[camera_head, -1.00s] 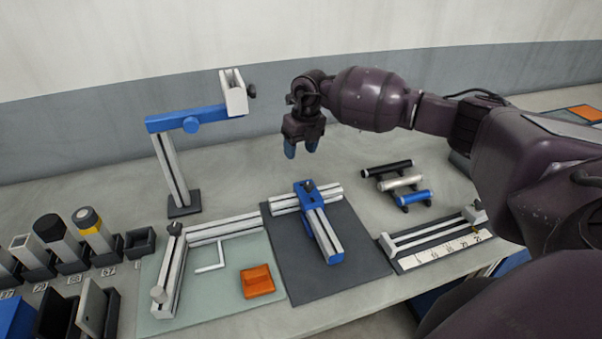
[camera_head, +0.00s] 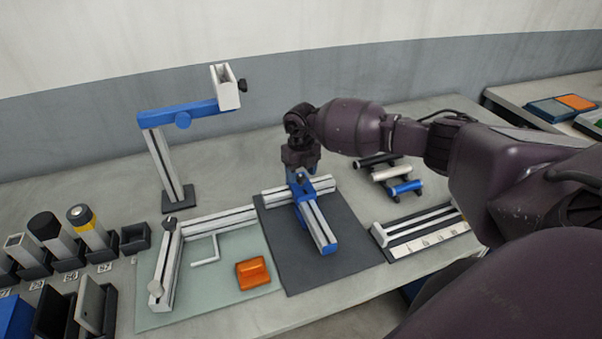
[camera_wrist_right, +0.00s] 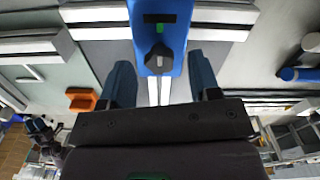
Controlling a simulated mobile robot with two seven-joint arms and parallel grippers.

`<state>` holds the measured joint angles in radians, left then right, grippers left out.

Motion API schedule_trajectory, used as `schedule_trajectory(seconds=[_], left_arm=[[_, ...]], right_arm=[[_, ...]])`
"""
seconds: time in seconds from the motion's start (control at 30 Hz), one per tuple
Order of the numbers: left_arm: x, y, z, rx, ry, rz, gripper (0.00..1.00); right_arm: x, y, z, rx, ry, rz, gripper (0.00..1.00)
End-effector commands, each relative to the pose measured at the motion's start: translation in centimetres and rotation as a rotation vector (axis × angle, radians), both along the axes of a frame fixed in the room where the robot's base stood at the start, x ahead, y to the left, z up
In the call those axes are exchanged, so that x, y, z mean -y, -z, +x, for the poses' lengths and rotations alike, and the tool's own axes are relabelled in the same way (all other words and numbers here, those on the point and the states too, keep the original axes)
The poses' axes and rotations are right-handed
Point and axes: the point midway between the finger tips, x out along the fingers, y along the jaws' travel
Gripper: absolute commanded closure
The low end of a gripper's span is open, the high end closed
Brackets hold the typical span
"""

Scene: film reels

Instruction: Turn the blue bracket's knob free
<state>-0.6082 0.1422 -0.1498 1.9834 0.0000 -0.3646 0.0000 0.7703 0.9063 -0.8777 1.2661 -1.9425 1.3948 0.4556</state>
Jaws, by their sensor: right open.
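The blue bracket (camera_head: 306,196) sits across the pale aluminium rails on the dark grey mat (camera_head: 350,251). A dark knob (camera_wrist_right: 158,58) stands on top of the blue bracket (camera_wrist_right: 172,16), which also shows a small green mark in the right wrist view. My right gripper (camera_head: 301,174) hangs just above and behind the bracket. In the wrist view its two blue fingers (camera_wrist_right: 160,80) are apart, one on each side of the knob, with a gap to it. Whether the fingertips are down at knob height is hard to tell. My left gripper is not in view.
A blue-armed stand (camera_head: 184,110) rises at left. An orange block (camera_head: 253,272) and an L-shaped key (camera_head: 207,252) lie on the green mat (camera_head: 212,308). Several short cylinders lie on a rack right of the gripper, near a ruler fixture (camera_head: 425,232).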

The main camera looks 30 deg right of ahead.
Motion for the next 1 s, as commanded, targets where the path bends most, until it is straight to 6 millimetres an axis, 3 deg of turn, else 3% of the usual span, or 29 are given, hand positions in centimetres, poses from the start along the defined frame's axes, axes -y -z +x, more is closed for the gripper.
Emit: schedule_trajectory(seconds=[0.43, 0.77, 1.0], left_arm=[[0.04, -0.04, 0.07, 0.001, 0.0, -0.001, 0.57], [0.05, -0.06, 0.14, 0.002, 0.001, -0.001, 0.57], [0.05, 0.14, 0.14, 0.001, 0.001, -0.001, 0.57]], right_arm=[[-0.04, 1.0, 0.01, 0.001, 0.0, 0.0, 0.43], [-0.03, 0.98, 0.01, 0.001, 0.0, 0.0, 0.92], [-0.01, 1.01, 0.02, 0.001, -0.02, 0.0, 0.93]])
